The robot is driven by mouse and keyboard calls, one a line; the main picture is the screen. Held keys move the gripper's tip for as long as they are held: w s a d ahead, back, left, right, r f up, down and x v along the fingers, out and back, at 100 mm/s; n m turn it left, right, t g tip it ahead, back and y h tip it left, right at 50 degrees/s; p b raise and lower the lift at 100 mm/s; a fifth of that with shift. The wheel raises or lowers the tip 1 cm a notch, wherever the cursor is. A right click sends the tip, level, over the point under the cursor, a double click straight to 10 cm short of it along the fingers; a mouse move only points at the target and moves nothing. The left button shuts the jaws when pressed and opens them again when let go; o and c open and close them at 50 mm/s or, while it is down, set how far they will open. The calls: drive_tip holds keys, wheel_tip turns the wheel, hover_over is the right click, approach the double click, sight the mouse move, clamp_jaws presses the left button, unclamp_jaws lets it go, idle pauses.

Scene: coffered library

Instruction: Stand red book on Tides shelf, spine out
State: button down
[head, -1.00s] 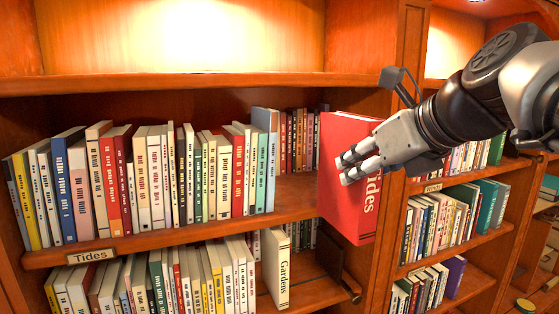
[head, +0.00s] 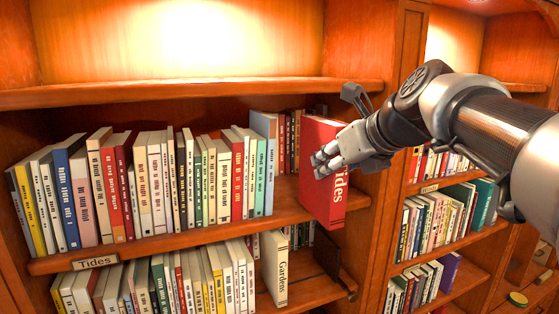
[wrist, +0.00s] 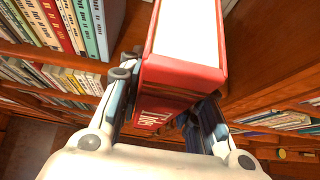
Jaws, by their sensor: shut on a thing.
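The red book (head: 318,190), marked "Tides" on its spine, is held upright by my gripper (head: 326,162) at the right end of the Tides shelf (head: 170,244). In the wrist view the red book (wrist: 185,75) sits between both fingers of my gripper (wrist: 168,115), its spine toward me and its white page edge on top. My gripper is shut on it. The book is partly inside the shelf opening, right of the row, its spine end still in front of the shelf. Whether its bottom touches the board cannot be told. The Tides label (head: 95,263) is at the shelf's left front edge.
A row of books (head: 150,185) fills the left and middle of the shelf, ending in a light blue book (head: 265,160). Darker books (head: 288,140) stand farther back. A wooden upright (head: 392,190) bounds the bay at right. The Gardens book (head: 274,268) stands on the shelf below.

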sight(307, 153)
drive_tip(key=shift+w+a+f, duration=0.1)
drive_tip(key=shift+w+a, duration=0.5)
drive_tip(key=shift+w, duration=1.05)
drive_tip(key=shift+w+a, duration=0.55)
drive_tip(key=shift+w, duration=1.15)
drive_tip(key=shift+w+a+f, duration=0.1)
drive_tip(key=shift+w+a, duration=0.5)
drive_tip(key=shift+w, duration=1.05)
drive_tip(key=shift+f, duration=0.2)
drive_tip(key=c, duration=1.1)
unclamp_jaws()
drive_tip(key=shift+f, duration=0.15)
